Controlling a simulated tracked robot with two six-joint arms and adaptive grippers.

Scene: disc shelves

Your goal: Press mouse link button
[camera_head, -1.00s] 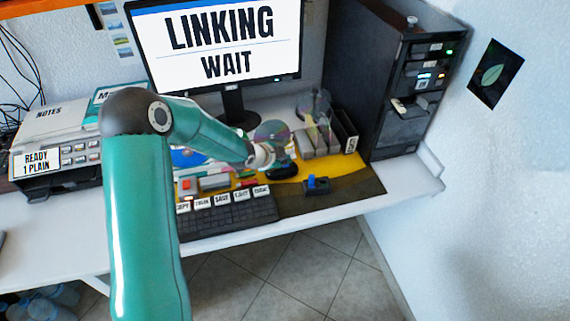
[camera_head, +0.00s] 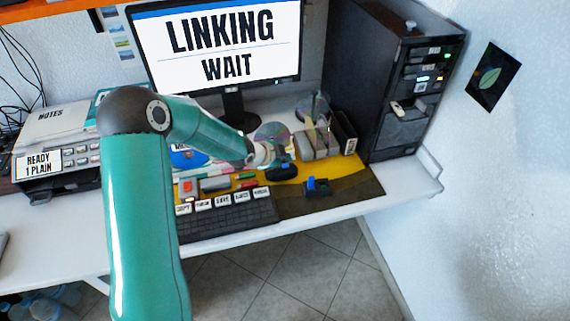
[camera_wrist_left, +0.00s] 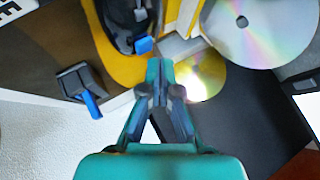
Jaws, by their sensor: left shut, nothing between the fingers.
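The black mouse (camera_head: 281,172) lies on the yellow part of the desk mat, right of the keyboard. In the left wrist view the mouse (camera_wrist_left: 118,22) is at the top, with a blue button (camera_wrist_left: 143,45) on its near end. My left gripper (camera_wrist_left: 160,66) is shut and empty, its tips just beside the blue button; I cannot tell whether they touch it. In the head view my left wrist (camera_head: 262,154) hangs just behind and left of the mouse and mostly hides the fingers. The monitor (camera_head: 222,42) reads "LINKING WAIT". My right gripper is not in view.
A small block with a blue lever (camera_head: 317,186) stands right of the mouse. The keyboard (camera_head: 230,215) is at the front left. Shiny discs (camera_wrist_left: 255,30) and grey holders (camera_head: 305,146) are close behind. A dark tower (camera_head: 385,80) stands at the right, a printer (camera_head: 55,160) at the left.

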